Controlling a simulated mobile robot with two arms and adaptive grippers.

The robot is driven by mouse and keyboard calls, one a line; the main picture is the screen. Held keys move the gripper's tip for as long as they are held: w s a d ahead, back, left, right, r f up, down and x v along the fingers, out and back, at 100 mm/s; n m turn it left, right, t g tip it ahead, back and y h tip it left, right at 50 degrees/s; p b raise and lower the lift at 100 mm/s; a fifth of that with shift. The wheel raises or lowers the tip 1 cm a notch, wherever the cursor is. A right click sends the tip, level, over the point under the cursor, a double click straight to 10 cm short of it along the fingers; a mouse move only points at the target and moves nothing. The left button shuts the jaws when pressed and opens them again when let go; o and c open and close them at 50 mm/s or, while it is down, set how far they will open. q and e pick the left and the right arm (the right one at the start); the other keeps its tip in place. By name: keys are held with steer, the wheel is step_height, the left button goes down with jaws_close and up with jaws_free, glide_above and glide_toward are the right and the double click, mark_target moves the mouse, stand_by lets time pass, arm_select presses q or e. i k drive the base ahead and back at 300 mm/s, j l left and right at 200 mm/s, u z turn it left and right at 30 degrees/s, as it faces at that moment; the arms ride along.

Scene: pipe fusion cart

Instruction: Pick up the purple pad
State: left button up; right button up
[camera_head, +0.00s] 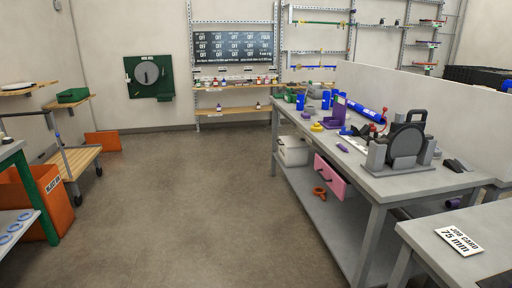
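Several purple things show, and I cannot tell for certain which is the pad. A small flat purple piece (342,148) lies near the front edge of the grey workbench (385,186). A purple block (306,114) sits farther back on the bench, near a yellow ring-like piece (317,127). A taller purple stand (336,112) rises beside a blue pipe (366,112). A purple cylinder-like piece (453,203) shows low at the right, under the bench top. Neither of my grippers is in view.
A grey machine with a dark ring (408,140) fills the bench's right part. A nearer table holds a "75 mm" job card (458,241). An orange bin (38,202) stands left. The middle floor (190,200) is clear.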

mark_target(305, 116)
steer(key=i, duration=2.45)
steer(key=i+z, duration=0.15)
steer(key=i, duration=0.45)
steer(key=i+j, duration=0.2)
steer(key=i, duration=0.4)
steer(key=l+z, duration=0.05)
